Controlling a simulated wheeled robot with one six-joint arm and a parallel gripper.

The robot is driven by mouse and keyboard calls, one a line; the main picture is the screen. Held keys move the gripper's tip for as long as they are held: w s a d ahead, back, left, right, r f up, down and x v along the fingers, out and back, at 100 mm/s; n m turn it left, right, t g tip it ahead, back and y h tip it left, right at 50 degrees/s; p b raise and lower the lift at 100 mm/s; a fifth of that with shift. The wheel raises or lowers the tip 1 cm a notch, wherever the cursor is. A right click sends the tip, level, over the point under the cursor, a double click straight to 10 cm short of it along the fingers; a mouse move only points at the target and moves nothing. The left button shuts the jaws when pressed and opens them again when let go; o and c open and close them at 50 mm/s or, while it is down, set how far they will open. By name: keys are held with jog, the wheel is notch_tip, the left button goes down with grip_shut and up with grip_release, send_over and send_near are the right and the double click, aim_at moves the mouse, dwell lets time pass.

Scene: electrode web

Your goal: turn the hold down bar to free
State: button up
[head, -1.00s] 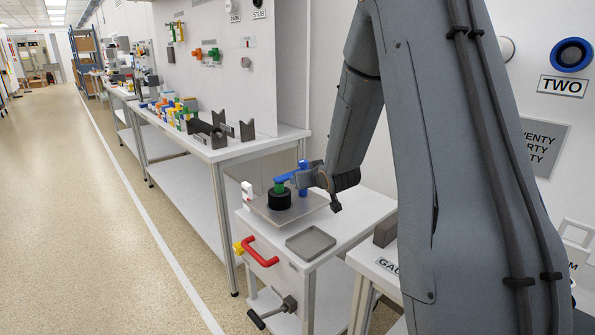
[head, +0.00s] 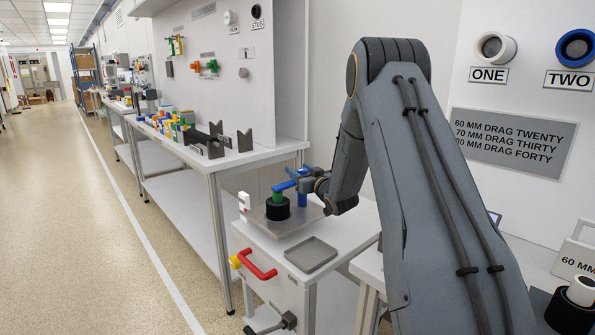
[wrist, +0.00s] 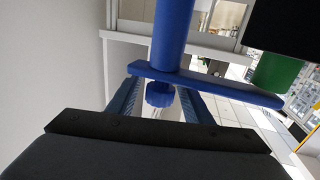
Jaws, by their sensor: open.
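The blue hold down bar (head: 287,185) sits on a blue upright post (head: 302,199) on the small white cart. Its free end reaches over the green core (head: 278,197) of a black roll (head: 278,210). In the wrist view the bar (wrist: 225,88) runs rightward from the post (wrist: 174,35), its end by the green core (wrist: 277,74). A small ribbed blue knob (wrist: 159,95) shows on the post's axis. My gripper (wrist: 165,98) is open, one finger on each side of the knob; I cannot tell whether they touch. In the head view my gripper (head: 305,184) is at the post.
The cart has a grey plate (head: 300,217) under the roll, a shallow grey tray (head: 311,254) in front and a red handle (head: 257,265) on its side. A white workbench (head: 205,158) with coloured parts stands behind. The aisle floor (head: 70,230) at left is clear.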

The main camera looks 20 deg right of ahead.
jog(key=shift+w, duration=0.85)
grip_shut()
jog(key=shift+a, duration=0.1)
